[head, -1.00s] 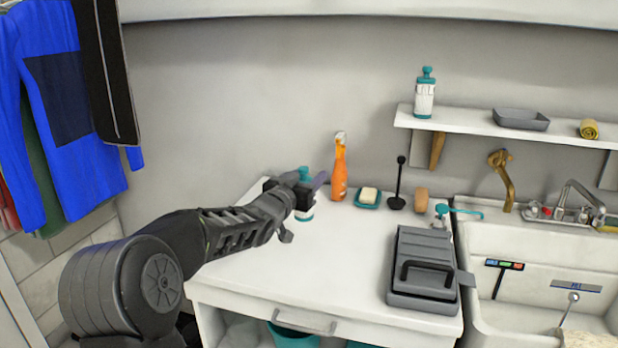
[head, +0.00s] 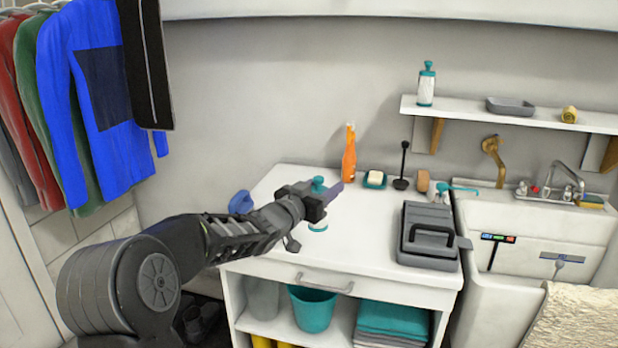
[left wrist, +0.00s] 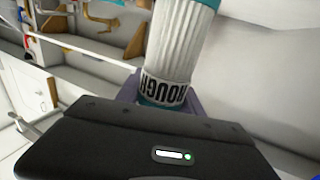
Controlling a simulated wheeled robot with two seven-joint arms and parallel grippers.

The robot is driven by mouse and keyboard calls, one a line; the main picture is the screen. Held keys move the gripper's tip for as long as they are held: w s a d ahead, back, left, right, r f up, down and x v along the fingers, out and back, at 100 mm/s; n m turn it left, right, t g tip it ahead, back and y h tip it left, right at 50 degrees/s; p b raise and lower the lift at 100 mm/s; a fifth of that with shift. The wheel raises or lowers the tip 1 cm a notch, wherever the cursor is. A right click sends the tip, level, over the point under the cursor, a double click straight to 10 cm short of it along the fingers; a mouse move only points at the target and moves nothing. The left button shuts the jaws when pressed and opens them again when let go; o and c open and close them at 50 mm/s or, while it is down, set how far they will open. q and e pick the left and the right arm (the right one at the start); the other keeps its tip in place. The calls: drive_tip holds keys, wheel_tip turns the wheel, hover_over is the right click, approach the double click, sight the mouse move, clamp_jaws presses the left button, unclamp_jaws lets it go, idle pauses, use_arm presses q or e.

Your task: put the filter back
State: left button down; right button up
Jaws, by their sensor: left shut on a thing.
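A white ribbed cylinder with teal bands (left wrist: 172,50), which looks like the filter, stands between the purple fingers of my left gripper in the left wrist view. A dark band of text, partly legible, runs round its lower part; its upper end is out of that view. My left gripper (head: 331,193) is shut on it above the white counter (head: 275,262). In the head view its teal top (head: 318,185) and a teal lower end show, and the gripper hides the middle. I cannot tell whether it touches the counter. My right gripper is not in view.
An orange spray bottle (head: 348,160), a soap dish (head: 375,182) and a dark toolbox (head: 428,237) stand on the counter. A sink (head: 540,225) is to the right, under a wall shelf (head: 460,110). A blue object (head: 241,202) is beside my left arm. The counter's front middle is clear.

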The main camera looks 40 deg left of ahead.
use_arm(q)
drive_tip(key=s+d+f+m+g+h, duration=0.25)
drive_tip(key=d+f+h, duration=0.25)
drive_tip(key=d+f, duration=0.3)
drive_tip(key=s+d+f+m+g+h, duration=0.1)
drive_tip(key=s+d+f+m+h, duration=0.4)
drive_tip(key=d, duration=0.5)
drive_tip(key=s+d+f+m+g+h, duration=0.1)
drive_tip(key=s+d+f+g+h, duration=0.1)
drive_tip(key=s+d+f, duration=0.1)
drive_tip(key=s+d+f+m+g+h, duration=0.2)
drive_tip(key=s+f, duration=0.3)
drive_tip(key=s, duration=0.3)
drive_tip(key=shift+s+d+h, duration=0.3)
drive_tip(key=shift+d+h, duration=0.1)
drive_tip(key=shift+d, duration=0.35)
drive_tip(key=shift+m, duration=0.25)
